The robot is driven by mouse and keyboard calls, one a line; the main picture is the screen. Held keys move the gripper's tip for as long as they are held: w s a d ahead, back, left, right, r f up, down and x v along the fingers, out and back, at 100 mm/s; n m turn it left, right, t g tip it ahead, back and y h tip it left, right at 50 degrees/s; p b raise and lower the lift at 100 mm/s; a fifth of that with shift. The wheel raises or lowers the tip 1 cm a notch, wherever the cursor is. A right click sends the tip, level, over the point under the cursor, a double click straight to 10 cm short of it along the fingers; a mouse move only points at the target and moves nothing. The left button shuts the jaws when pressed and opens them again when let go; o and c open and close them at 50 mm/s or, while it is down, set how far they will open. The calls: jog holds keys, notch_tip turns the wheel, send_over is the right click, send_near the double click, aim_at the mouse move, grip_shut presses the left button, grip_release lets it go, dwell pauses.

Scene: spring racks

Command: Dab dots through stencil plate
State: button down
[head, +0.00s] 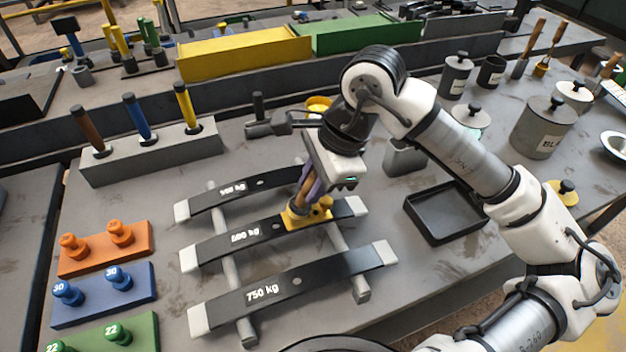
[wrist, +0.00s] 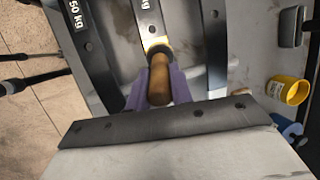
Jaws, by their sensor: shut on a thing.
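The yellow stencil plate (head: 318,213) lies on the middle dark leaf spring (head: 215,247), near its right end. My gripper (head: 309,190), with purple fingers, is directly above the plate, shut on a wooden-handled dabber (head: 302,183). The dabber's handle (wrist: 160,80) stands between the fingers in the wrist view. Its lower end is at the plate, and I cannot tell whether it touches. Only a yellow edge of the plate (wrist: 155,42) shows in the wrist view. Any dots under the plate are hidden.
The front spring (head: 310,281) reads 750 kg; another spring (head: 240,187) lies behind. Crossbars (head: 231,268) support them. A grey block (head: 150,153) with coloured-handled tools stands back left. A black tray (head: 447,240) is right, and a yellow cup (wrist: 288,90) stands beyond the springs.

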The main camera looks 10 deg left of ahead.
jog(key=shift+f+b, duration=0.7)
jog(key=shift+b, duration=0.2)
dwell(0.6)
jog(key=shift+f+b, duration=0.1)
jog(key=shift+b, duration=0.5)
dwell(2.1)
jog(key=shift+r+p, duration=1.45)
jog(key=shift+r, duration=2.15)
jog(key=shift+w, duration=0.1)
